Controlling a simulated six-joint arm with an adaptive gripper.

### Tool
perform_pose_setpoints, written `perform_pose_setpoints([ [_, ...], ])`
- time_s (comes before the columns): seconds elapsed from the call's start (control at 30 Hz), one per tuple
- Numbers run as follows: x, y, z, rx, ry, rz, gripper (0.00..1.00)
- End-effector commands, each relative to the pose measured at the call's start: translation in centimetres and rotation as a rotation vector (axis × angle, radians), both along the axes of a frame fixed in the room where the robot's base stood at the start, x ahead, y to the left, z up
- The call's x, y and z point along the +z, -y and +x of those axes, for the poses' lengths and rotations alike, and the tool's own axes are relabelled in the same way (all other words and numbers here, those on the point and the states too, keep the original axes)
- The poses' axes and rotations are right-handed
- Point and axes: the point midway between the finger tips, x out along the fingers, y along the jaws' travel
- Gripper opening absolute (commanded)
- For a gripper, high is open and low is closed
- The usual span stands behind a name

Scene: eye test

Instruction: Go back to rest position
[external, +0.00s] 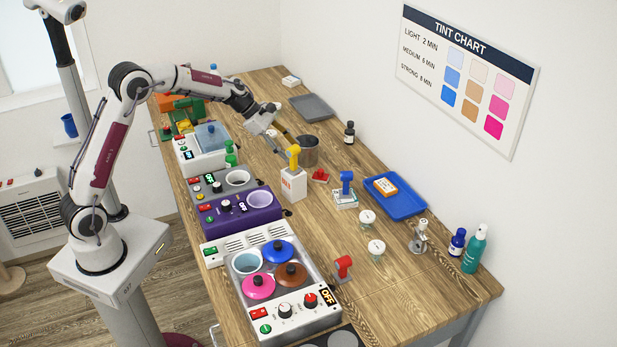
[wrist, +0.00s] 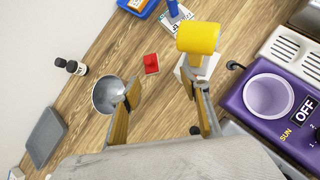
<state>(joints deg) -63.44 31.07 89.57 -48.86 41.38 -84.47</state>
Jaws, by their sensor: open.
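My gripper (external: 281,142) hangs above the far half of the wooden table (external: 335,245), with my arm reaching over from the left. In the wrist view my gripper (wrist: 160,95) has its two fingers well apart, and nothing is between them but bare wood further below. A yellow-topped tool (external: 294,155) stands upright in a white block (external: 293,185) just in front of it. In the wrist view the yellow top (wrist: 198,38) shows just past the right finger. A metal pot (external: 308,152) is to the right, partly behind the left finger in the wrist view.
A purple machine (external: 240,216) and a white machine with coloured lids (external: 300,312) line the table's near-left side. A small red item (external: 320,175), a blue-handled stamp (external: 346,185), a blue tray (external: 405,203) and a dark bottle (external: 349,133) are to the right. A grey tray (external: 312,106) lies behind.

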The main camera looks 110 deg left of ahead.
Motion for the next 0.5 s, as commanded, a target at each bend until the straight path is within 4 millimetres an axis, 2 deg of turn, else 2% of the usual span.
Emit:
perform_pose_setpoints([
  [0.5, 4.2, 8.1, -3.3, -0.47, -0.209, 0.315, 0.46],
])
